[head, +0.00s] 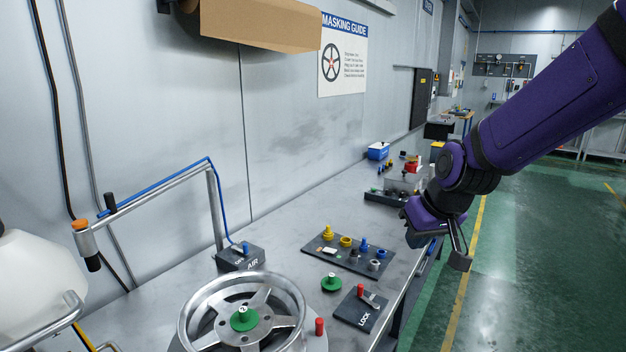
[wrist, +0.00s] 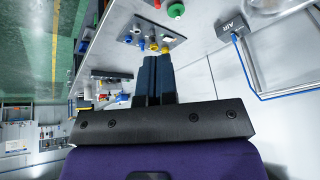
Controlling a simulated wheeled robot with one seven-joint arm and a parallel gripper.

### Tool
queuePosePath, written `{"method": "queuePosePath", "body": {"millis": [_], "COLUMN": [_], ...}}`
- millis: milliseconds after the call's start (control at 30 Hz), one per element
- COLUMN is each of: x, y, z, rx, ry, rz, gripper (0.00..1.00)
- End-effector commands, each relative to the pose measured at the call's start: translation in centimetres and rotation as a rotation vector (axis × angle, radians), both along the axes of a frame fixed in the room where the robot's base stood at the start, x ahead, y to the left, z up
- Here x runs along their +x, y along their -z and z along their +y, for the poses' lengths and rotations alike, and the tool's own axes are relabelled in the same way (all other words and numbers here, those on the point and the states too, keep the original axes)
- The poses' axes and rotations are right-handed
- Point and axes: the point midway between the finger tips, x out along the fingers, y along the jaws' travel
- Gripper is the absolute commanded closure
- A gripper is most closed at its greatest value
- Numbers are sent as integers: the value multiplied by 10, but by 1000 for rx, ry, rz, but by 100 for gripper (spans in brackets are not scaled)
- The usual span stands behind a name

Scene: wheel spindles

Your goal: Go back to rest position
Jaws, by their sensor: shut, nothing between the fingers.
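My gripper (head: 462,250) is shut and empty at the end of my purple arm, at the front edge of the grey workbench (head: 290,262) on the right. It points downward in the head view. In the wrist view its dark fingers (wrist: 153,75) are together with nothing between them. Behind them lies the plate of coloured plugs (wrist: 150,38) on the bench. A silver wheel (head: 290,303) lies on the bench at the front, with a green plug (head: 243,318) at its hub.
A dark plate (head: 318,246) holds several coloured plugs. Beside it are a loose green plug (head: 331,283), a LOCK block (head: 357,312) with a lever, and an AIR block (head: 240,259). Bins stand farther back. The green floor (head: 520,260) right of the bench is open.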

Motion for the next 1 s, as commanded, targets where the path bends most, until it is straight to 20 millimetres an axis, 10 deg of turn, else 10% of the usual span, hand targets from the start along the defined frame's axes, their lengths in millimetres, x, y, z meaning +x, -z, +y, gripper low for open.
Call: {"method": "queuePosePath", "body": {"millis": [500, 1000], "x": [-126, -219], "y": [-93, -112], "z": [-78, -108], "rx": [30, -62], "ry": [136, 275], "rz": [-14, -31], "gripper": [100, 100]}}
